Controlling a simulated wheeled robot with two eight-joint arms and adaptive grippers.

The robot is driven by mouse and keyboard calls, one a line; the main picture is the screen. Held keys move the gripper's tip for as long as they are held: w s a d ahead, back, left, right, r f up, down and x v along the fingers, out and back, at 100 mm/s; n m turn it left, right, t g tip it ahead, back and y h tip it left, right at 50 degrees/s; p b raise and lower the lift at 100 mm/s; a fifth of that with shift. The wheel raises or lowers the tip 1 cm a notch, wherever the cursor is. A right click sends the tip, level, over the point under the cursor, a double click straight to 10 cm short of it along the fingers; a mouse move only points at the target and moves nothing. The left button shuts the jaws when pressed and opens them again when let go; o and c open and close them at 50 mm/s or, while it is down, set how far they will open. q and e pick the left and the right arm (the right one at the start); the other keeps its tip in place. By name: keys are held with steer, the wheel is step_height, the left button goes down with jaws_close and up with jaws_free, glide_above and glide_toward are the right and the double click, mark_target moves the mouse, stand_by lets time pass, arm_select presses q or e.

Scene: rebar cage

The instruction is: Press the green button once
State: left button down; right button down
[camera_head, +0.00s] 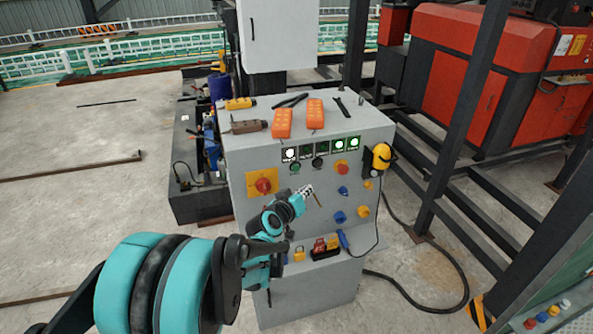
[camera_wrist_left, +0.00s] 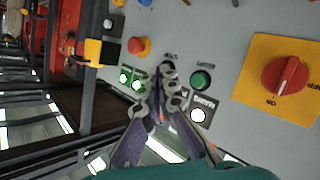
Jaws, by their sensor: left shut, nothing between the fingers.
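The green button (camera_head: 295,167) is on the front of the grey control cabinet (camera_head: 240,155), below a row of indicator lamps. In the left wrist view the green button (camera_wrist_left: 201,80) is round with a dark rim, just right of my fingertips. My left gripper (camera_head: 308,189) is shut and empty, in front of the panel, below and slightly right of the green button in the head view. In the left wrist view its fingertips (camera_wrist_left: 168,70) appear beside the button, not over it; I cannot tell the gap to the panel. My right gripper is out of view.
A red rotary switch (camera_head: 263,185) on a yellow plate, a black button (camera_head: 318,163) and a red mushroom button (camera_head: 342,168) are nearby. Lit lamps include white (camera_head: 290,154) and green (camera_head: 353,143). A yellow-headed device (camera_head: 381,157) hangs on the right. Orange remotes (camera_head: 282,123) lie on top.

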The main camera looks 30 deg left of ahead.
mark_target(299, 169)
arm_select(q)
steer(key=w+a, duration=0.2)
steer(key=a, duration=0.1)
steer(key=w+a, duration=0.2)
steer(key=w, duration=0.1)
steer(key=shift+a+b, duration=0.3)
steer(key=shift+a, duration=0.1)
steer(key=shift+a, duration=0.1)
stand_by(1.1)
steer(key=shift+w+a, duration=0.25)
steer(key=shift+w+a, duration=0.55)
steer(key=shift+a, duration=0.05)
stand_by(1.1)
steer(key=shift+s+d, duration=0.1)
stand_by(0.3)
steer(key=shift+s+d, duration=0.7)
steer(key=shift+d, duration=0.15)
